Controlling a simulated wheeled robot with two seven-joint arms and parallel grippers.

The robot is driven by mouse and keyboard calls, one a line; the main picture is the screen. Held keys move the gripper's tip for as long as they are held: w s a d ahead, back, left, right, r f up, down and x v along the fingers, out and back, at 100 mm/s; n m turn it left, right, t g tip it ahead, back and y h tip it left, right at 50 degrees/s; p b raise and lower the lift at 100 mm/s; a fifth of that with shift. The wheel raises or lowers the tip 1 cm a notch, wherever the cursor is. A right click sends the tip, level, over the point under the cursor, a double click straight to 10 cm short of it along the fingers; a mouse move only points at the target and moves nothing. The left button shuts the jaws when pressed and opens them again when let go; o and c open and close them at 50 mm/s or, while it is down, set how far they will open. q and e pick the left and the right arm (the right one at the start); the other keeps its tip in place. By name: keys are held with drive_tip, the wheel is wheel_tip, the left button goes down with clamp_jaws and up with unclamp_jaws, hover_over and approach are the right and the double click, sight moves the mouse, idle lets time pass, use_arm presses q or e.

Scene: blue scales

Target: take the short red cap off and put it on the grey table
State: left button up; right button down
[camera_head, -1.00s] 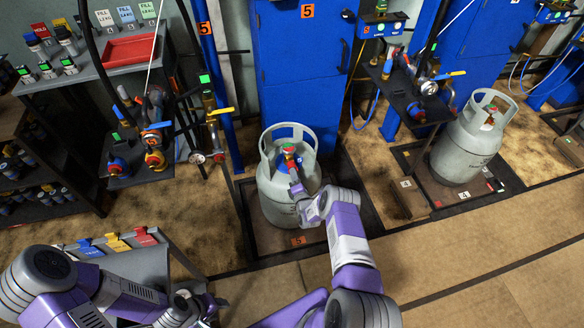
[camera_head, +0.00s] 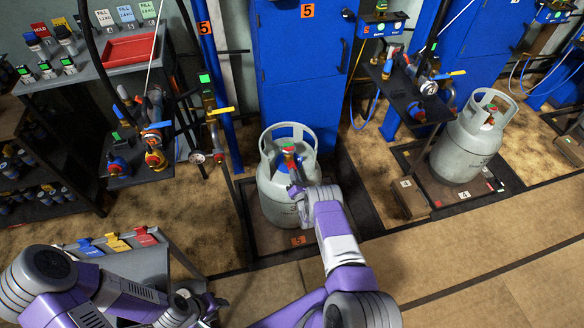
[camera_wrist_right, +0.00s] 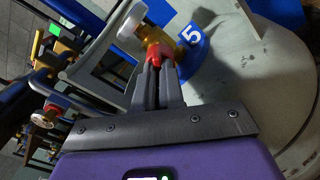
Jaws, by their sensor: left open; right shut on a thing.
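A grey gas cylinder (camera_head: 275,205) stands on the scale in front of the blue cabinet marked 5. My right gripper (camera_head: 293,172) reaches over the cylinder to the valve. In the right wrist view my right gripper (camera_wrist_right: 158,75) is shut on the short red cap (camera_wrist_right: 158,53), which sits at the brass valve. The fingers hide part of the cap.
Blue, yellow and red tags (camera_head: 118,243) line the table's far edge. Another cylinder (camera_head: 463,150) stands on a scale at right. A hose and valve stand (camera_head: 155,130) is left of the cylinder. A red tray (camera_head: 128,49) lies on the shelf behind.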

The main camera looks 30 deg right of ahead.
drive_tip(key=n, duration=0.3)
drive_tip(key=shift+b, duration=0.35)
drive_tip(key=shift+a+n, duration=0.1)
drive_tip(key=shift+n, duration=1.9)
drive_tip(key=n, duration=0.3)
drive_tip(key=shift+s, duration=0.1)
